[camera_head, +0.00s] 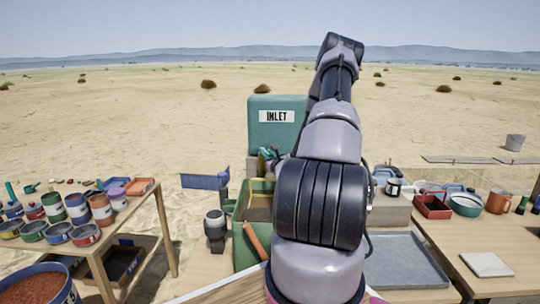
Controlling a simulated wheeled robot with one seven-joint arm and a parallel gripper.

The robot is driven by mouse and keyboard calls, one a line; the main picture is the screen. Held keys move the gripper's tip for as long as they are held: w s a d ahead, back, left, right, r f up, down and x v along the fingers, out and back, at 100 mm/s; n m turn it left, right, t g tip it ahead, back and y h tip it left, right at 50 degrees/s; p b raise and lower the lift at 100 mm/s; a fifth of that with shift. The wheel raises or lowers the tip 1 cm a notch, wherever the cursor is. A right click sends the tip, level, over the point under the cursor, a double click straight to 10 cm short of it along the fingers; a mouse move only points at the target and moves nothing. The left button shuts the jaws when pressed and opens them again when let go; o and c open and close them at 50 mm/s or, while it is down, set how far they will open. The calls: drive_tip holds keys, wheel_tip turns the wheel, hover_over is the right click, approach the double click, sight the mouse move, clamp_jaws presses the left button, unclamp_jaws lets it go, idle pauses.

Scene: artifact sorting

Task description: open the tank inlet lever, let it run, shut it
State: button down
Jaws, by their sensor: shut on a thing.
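The teal tank (265,125) with a white INLET label (277,116) stands in the middle of the view, its right side covered by my arm. I cannot make out its inlet lever. A small cluster of dark and teal parts (269,156) shows at the tank's foot, beside my arm, too small to tell apart. My arm rises from the bottom, bends at the top and hides what lies behind it. My gripper does not show clearly anywhere, and neither does anything it may hold. No running flow is visible.
A wooden table (143,197) with several paint cans stands at left. A green bin (248,245) stands left of my arm. At right are a grey tray (405,262) and a wooden table (455,232) with a red box (432,207) and an orange mug (498,201). Open sand lies beyond.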

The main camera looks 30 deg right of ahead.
drive_tip(key=shift+w+a+m+g+h, duration=0.1)
drive_tip(key=shift+a+m+g+h, duration=0.15)
drive_tip(key=shift+m+h, duration=0.35)
drive_tip(key=shift+w+a+m+g+h, duration=0.1)
drive_tip(key=shift+a+m+g+h, duration=0.1)
drive_tip(key=shift+m+h, duration=0.35)
drive_tip(key=shift+r+h, duration=0.1)
drive_tip(key=shift+h, duration=0.25)
drive_tip(key=c, duration=0.8)
unclamp_jaws()
drive_tip(key=shift+o, duration=0.2)
drive_tip(key=shift+s+a, duration=0.1)
drive_tip(key=v, duration=1)
drive_tip(key=shift+s, duration=0.3)
